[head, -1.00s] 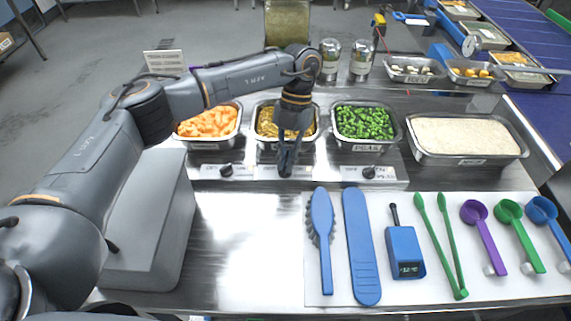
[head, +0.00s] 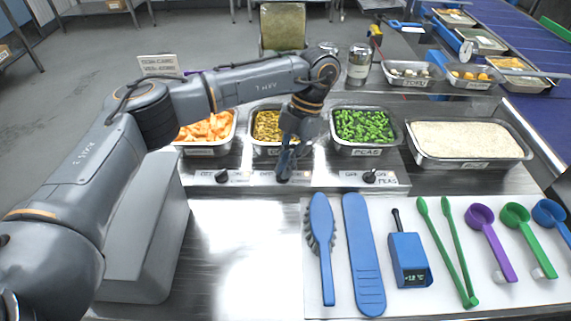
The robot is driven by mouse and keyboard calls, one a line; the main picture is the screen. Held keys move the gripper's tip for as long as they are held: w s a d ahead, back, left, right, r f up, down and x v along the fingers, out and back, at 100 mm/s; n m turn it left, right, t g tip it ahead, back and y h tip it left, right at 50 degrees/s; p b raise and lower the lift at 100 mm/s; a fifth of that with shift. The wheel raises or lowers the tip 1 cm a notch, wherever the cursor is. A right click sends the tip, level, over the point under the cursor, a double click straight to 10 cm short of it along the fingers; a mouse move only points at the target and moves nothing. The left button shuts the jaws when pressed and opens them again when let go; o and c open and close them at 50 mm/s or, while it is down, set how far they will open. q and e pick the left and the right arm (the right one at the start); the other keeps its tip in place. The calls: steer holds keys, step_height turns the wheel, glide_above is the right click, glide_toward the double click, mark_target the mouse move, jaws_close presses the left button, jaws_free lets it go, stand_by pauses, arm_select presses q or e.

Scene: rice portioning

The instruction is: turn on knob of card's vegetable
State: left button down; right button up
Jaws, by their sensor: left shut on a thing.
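My left gripper (head: 285,166) points down at the middle of the control strip, in front of the corn tray (head: 268,126). It is shut on the middle knob, which its fingers mostly hide. The left knob (head: 221,176) stands in front of the carrot tray (head: 208,130). The right knob (head: 369,177), marked PEAS, stands in front of the pea tray (head: 364,128). The card (head: 157,65) stands upright behind my left arm; its small print seems to read VEG and CORN. My right gripper is not in view.
A rice tray (head: 468,143) stands to the right. Several tools, including a blue brush (head: 322,235), a thermometer (head: 407,258) and green tongs (head: 446,245), lie on a white mat in front. Shakers (head: 359,64) stand behind the trays.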

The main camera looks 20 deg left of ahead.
arm_select(q)
steer(key=shift+r, duration=0.1)
steer(key=c, duration=1.5)
jaws_free()
steer(key=shift+o, duration=0.2)
steer(key=v, duration=1.2)
